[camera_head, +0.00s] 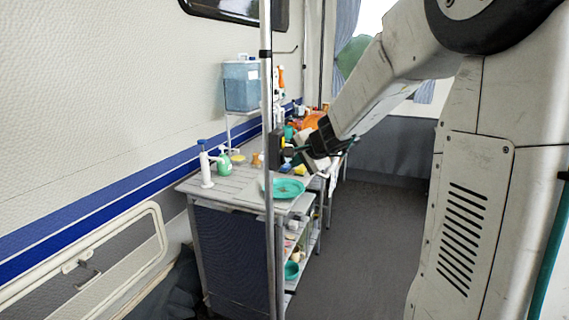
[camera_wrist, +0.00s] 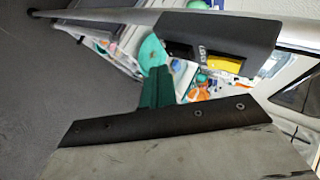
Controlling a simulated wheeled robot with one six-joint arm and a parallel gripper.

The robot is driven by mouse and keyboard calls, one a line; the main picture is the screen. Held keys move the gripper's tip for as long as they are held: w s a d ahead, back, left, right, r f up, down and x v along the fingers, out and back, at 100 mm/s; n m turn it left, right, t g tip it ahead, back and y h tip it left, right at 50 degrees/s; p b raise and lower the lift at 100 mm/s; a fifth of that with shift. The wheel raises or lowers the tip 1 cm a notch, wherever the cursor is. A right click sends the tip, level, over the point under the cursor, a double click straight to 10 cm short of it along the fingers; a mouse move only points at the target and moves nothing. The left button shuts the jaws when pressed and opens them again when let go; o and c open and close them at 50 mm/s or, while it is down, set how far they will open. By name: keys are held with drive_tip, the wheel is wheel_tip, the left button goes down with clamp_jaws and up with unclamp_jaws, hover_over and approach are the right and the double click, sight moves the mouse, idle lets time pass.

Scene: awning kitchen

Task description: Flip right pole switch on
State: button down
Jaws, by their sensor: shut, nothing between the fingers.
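A thin metal pole (camera_head: 267,80) stands upright in front of the counter. A dark switch box (camera_head: 276,148) is mounted on it, with a bit of yellow on its side. In the wrist view the pole (camera_wrist: 110,14) runs across the top. The dark grey box (camera_wrist: 222,36) there shows a yellow part (camera_wrist: 232,60), a black part and a small label with unreadable text. My gripper (camera_head: 293,150) is just right of the box in the head view. Its green fingers (camera_wrist: 157,80) are together and empty, their tips just below the box's black part. I cannot tell whether they touch it or how the switch is set.
A blue water container (camera_head: 241,86) stands on a rack. Grey floor (camera_head: 365,240) to the right is clear.

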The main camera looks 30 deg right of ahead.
drive_tip(key=shift+w, duration=0.1)
drive_tip(key=shift+w+a, duration=0.25)
drive_tip(key=shift+w+a+f, duration=0.1)
drive_tip(key=shift+w+a, duration=0.05)
drive_tip(key=shift+w, duration=0.05)
idle(0.7)
idle(0.3)
drive_tip(key=shift+s+d, duration=0.45)
drive_tip(key=shift+s, duration=0.1)
drive_tip(key=s+d, duration=0.1)
drive_tip(key=s, duration=0.1)
drive_tip(key=s+d, duration=0.2)
drive_tip(key=shift+r, duration=0.4)
idle(0.4)
